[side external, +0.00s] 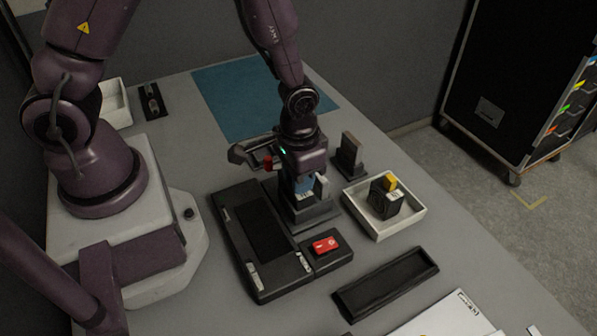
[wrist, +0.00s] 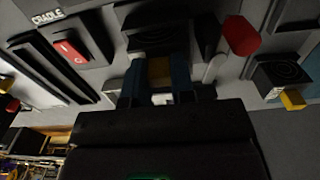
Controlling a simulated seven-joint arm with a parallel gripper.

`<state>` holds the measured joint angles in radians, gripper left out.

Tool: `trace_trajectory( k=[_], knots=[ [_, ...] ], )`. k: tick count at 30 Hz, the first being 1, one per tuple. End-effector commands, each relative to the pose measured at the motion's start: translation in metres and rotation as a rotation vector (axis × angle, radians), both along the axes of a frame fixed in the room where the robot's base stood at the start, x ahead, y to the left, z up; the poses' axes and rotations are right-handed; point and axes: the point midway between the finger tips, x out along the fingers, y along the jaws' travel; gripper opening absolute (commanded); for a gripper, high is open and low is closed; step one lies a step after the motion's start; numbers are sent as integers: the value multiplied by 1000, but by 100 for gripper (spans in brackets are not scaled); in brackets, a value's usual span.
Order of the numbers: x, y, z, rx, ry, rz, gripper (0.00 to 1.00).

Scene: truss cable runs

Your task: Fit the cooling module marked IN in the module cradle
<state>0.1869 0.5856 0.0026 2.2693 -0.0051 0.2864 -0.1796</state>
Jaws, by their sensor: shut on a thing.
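My gripper (side external: 304,188) points down over a black stand (side external: 312,220) right of the large dark panel. In the wrist view its two blue-sided fingers (wrist: 165,92) are shut on a yellow-brown tab (wrist: 159,72), apparently that of a cooling module. The hand hides much of that module; I cannot tell whether it touches or sits in the stand. Another black cooling module (side external: 380,202) with a yellow tab lies in a white tray (side external: 408,222); a similar one shows in the wrist view (wrist: 280,74). No IN mark is legible. A CRADLE label (wrist: 48,17) shows in the wrist view.
The large dark panel (side external: 228,222) lies left of the stand, with a red switch (side external: 326,245) on a dark base at its front. A black upright block (side external: 350,155) stands behind. A long black trough (side external: 388,282) lies in front. A blue mat (side external: 235,95) leaves free room at the back.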

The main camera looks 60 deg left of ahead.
Motion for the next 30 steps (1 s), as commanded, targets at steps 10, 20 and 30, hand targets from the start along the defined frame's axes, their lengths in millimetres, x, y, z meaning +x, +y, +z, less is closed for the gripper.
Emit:
trace_trajectory(
  k=[10,20,30],
  knots=[
    [0,0,0,0,-1,0,44],
    [0,0,0,0,0,0,70],
    [0,0,3,0,-1,0,70]
  ],
)
